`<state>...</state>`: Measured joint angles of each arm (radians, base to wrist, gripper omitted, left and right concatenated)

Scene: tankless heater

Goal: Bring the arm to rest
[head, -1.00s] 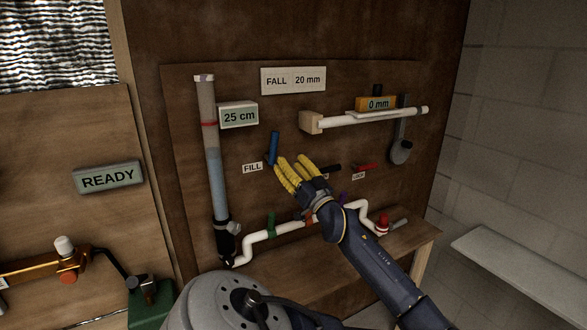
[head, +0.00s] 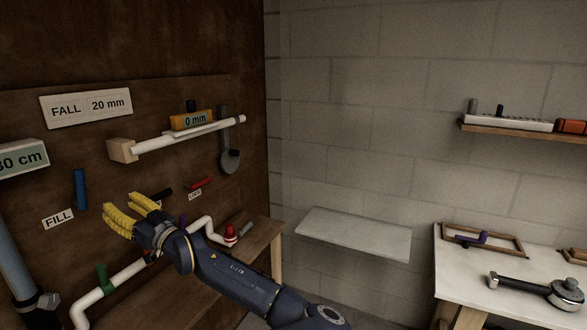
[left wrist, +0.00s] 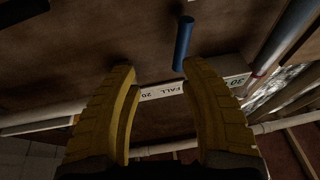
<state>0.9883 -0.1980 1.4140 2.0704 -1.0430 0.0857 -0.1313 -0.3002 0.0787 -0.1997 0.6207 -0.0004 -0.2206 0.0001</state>
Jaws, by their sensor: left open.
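My left gripper (head: 122,207) is open in front of the wooden board, its two yellow fingers spread and empty. In the left wrist view the fingers (left wrist: 160,85) stand wide apart. The blue handle (head: 80,188) stands upright above the FILL label (head: 57,219), left of the fingertips and apart from them. It also shows beyond the fingers in the left wrist view (left wrist: 183,43). Part of the black handle (head: 162,195) is behind the gripper. My right gripper is not in view.
White pipe (head: 120,278) runs below my arm, with a green handle (head: 102,277). A red handle (head: 199,183) is to the right. A shelf (head: 355,233) and bench (head: 510,262) stand further right.

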